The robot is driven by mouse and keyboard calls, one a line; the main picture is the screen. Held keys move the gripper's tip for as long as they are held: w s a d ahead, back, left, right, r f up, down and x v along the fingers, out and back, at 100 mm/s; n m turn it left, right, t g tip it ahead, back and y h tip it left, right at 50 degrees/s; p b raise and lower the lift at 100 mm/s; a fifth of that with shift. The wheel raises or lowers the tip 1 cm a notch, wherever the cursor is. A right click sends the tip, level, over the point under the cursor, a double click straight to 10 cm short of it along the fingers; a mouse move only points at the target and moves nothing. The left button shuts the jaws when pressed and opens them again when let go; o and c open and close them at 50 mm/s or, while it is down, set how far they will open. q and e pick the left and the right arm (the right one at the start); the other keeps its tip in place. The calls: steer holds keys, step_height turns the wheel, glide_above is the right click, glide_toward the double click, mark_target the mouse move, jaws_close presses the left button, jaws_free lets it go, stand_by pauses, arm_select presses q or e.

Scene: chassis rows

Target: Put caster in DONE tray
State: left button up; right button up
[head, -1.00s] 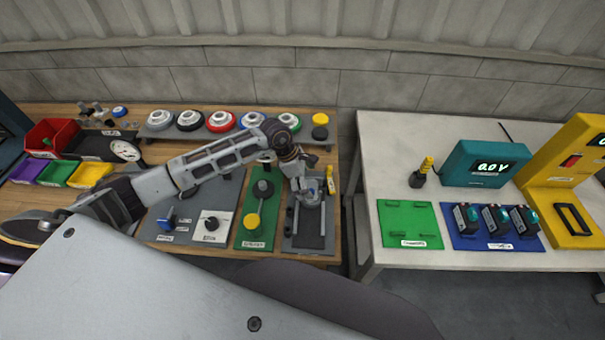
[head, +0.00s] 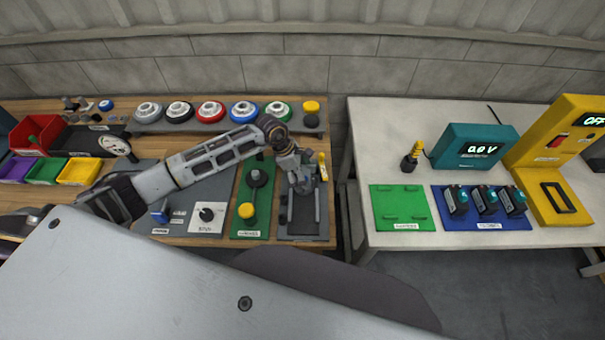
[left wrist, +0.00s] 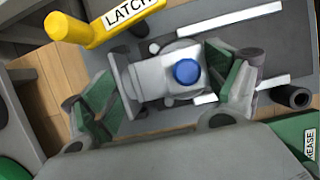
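In the left wrist view a grey metal piece with a round blue cap (left wrist: 187,71), which looks like the caster, lies between the green-padded fingers of my left gripper (left wrist: 165,88). The pads are close to both its sides; I cannot tell whether they press on it. In the head view my left gripper (head: 301,178) is low over a dark fixture plate (head: 303,229) at the right end of the wooden bench, and hides most of the piece. A yellow lever marked LATCH (left wrist: 98,31) is beside it. I cannot make out a DONE tray. My right gripper is not in view.
A green board (head: 246,221) with a yellow-capped lever stands just left of the fixture. Red, purple, green and yellow bins (head: 77,171) are at the left. A gap separates the bench from the white table (head: 400,150), which holds a green mat (head: 401,207) and blue mat.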

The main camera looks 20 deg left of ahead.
mark_target(308, 175)
arm_select(q)
steer(key=shift+c, duration=0.9)
steer(key=o, duration=0.7)
steer(key=shift+f, duration=0.1)
steer(key=shift+c, duration=0.2)
steer(key=c, duration=0.5)
steer(key=shift+w+r, duration=0.1)
steer(key=shift+r, duration=0.25)
steer(key=shift+r+p, duration=0.25)
steer(key=shift+p, duration=0.05)
steer(key=shift+r, duration=0.4)
steer(key=shift+r+p, duration=0.3)
steer(key=shift+r+p, duration=0.3)
steer(key=shift+r, duration=0.25)
